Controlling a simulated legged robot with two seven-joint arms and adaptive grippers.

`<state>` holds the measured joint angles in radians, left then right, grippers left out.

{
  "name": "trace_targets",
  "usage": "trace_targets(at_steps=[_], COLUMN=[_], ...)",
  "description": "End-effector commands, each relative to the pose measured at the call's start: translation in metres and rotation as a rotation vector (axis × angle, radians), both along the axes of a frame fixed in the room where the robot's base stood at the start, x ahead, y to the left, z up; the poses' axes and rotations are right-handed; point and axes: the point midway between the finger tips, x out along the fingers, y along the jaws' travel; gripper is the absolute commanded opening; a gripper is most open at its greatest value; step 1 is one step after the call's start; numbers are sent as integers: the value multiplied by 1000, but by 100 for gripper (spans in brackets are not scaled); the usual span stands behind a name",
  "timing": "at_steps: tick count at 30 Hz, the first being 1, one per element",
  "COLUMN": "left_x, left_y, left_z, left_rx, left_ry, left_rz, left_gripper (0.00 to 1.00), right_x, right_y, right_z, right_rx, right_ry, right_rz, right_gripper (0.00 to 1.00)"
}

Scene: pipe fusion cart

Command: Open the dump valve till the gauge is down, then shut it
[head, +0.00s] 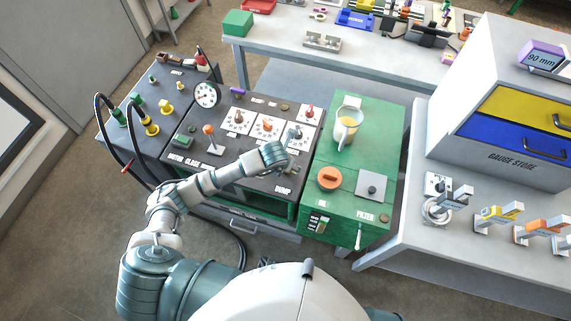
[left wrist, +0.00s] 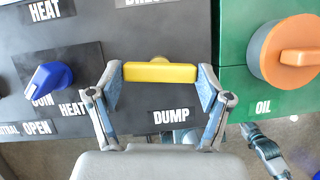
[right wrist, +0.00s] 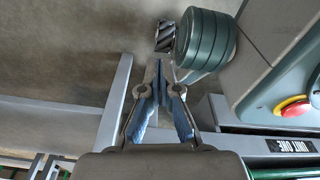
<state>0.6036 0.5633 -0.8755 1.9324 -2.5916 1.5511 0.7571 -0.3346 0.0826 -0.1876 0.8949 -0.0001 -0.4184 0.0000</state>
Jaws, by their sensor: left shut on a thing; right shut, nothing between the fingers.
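The dump valve's yellow bar handle (left wrist: 160,72) lies crosswise in the left wrist view, above the DUMP label on the dark panel (left wrist: 180,40). My left gripper (left wrist: 160,77) is shut on it, with a fingertip at each end of the bar. In the head view my left wrist hides the handle, and the DUMP label shows just below it. The gauge (head: 207,94) is a round white dial at the back of the dark cart top; its needle is too small to read. My right gripper (right wrist: 160,85) is shut and empty, over the floor.
A blue knob (left wrist: 48,76) is left of the handle and an orange OIL knob (left wrist: 287,52) is right, on the green unit (head: 370,125). A jug (head: 346,128) stands on that unit. A lever with an orange knob (head: 208,130) stands near my left arm.

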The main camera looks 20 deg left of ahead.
Motion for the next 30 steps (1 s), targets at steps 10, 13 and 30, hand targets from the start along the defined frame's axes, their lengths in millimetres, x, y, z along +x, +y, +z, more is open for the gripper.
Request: trace_targets(at_steps=[10, 13, 30], left_x=[5, 5, 4], left_y=[0, 0, 1], left_z=[5, 5, 4], left_rx=[-3, -3, -1], left_ry=[-14, -14, -13], left_rz=[141, 156, 164], left_gripper=[43, 43, 100], right_x=[-10, -10, -10], right_y=[-7, -8, -1], right_z=[-2, -1, -1], right_rx=[-8, -10, -1], right_ry=[13, 10, 12], right_rz=[3, 4, 1], right_gripper=[0, 0, 0])
